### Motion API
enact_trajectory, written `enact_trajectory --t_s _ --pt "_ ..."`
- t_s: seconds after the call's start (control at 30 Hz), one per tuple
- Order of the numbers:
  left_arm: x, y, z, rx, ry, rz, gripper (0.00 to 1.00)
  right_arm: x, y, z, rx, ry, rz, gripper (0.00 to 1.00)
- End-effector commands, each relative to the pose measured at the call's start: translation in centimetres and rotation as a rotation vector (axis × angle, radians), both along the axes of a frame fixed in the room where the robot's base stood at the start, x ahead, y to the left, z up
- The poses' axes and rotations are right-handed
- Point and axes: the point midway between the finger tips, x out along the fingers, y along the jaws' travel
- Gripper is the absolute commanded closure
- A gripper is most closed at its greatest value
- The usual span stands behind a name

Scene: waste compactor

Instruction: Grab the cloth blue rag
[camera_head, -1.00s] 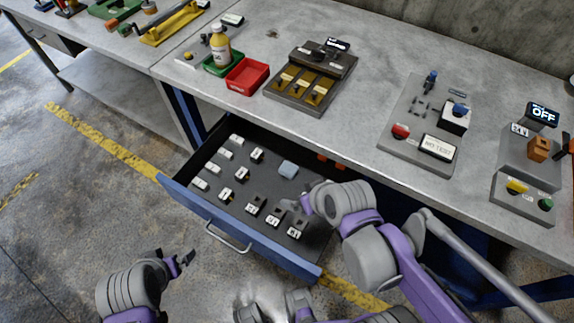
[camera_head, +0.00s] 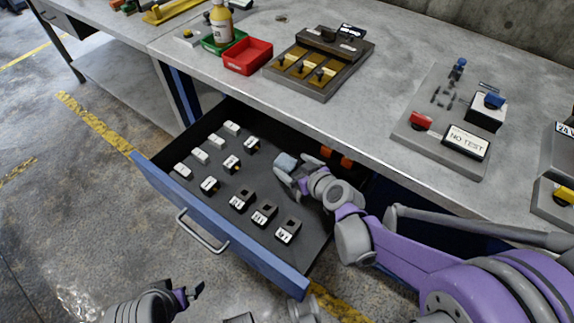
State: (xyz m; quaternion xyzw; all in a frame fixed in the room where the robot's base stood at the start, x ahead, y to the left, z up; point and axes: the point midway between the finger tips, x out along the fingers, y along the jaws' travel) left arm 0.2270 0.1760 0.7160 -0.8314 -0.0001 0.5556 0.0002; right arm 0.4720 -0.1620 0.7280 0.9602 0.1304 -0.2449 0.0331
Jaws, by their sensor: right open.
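The blue rag (camera_head: 285,161) is a small light blue folded cloth lying in the open drawer (camera_head: 213,238), toward its back right. My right gripper (camera_head: 291,174) is in the drawer, open, with its fingers right beside the rag on its near right side. I cannot tell whether a finger touches the cloth. My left gripper (camera_head: 190,294) is low at the bottom of the picture, in front of the drawer, over the floor and far from the rag. Its fingertips are small, and I cannot tell how far apart they are.
Several small white and black labelled blocks (camera_head: 241,199) stand in rows in the drawer, left and front of the rag. Orange pieces (camera_head: 337,157) lie at the drawer's back right. The workbench top (camera_head: 370,110) overhangs the drawer's rear and carries a red bin (camera_head: 247,56) and fixtures.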

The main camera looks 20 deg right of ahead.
Motion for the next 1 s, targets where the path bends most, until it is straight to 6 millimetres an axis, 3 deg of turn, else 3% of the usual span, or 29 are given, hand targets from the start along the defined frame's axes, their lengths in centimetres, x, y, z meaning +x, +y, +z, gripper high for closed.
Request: enact_trajectory --t_s 0.33,0.6,1.0 --pt "0.2 0.0 -2.1 0.000 0.007 0.000 0.00 3.8 1.3 -2.3 0.001 0.001 0.000 0.00" --pt "0.2 0.0 -2.1 0.000 0.007 0.000 0.00 4.3 1.4 -2.3 0.000 0.000 0.000 0.00" --pt "0.2 0.0 -2.1 0.000 0.007 0.000 0.00 4.2 1.4 -2.3 0.000 0.001 0.000 0.70"
